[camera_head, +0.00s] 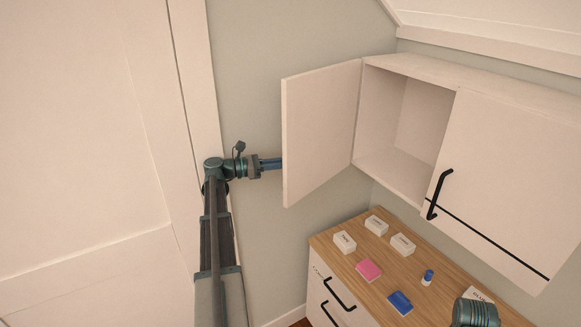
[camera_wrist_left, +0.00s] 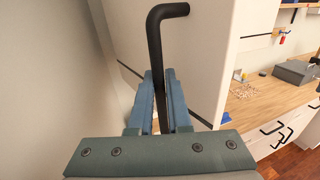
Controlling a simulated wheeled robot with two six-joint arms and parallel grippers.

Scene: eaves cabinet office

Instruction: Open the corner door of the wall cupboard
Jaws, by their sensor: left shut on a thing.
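The white corner door (camera_head: 320,130) of the wall cupboard (camera_head: 430,65) stands wide open, swung out to the left. The bare inside of the left compartment (camera_head: 400,125) shows. My left gripper (camera_head: 272,163) is at the door's free edge, its fingertips hidden behind the door in the head view. In the left wrist view, my left gripper (camera_wrist_left: 162,85) is shut on the black bar handle (camera_wrist_left: 155,40), which stands between the fingers in front of the white door panel (camera_wrist_left: 210,50). My right gripper is not in view.
A second cupboard door (camera_head: 500,165) with a black handle is closed at the right. Below, a wooden-topped drawer unit (camera_head: 340,260) carries white boxes (camera_head: 376,225), a pink block (camera_head: 368,271), a blue block (camera_head: 400,302) and a small bottle (camera_head: 427,277). A white panelled surface (camera_head: 80,150) rises at the left.

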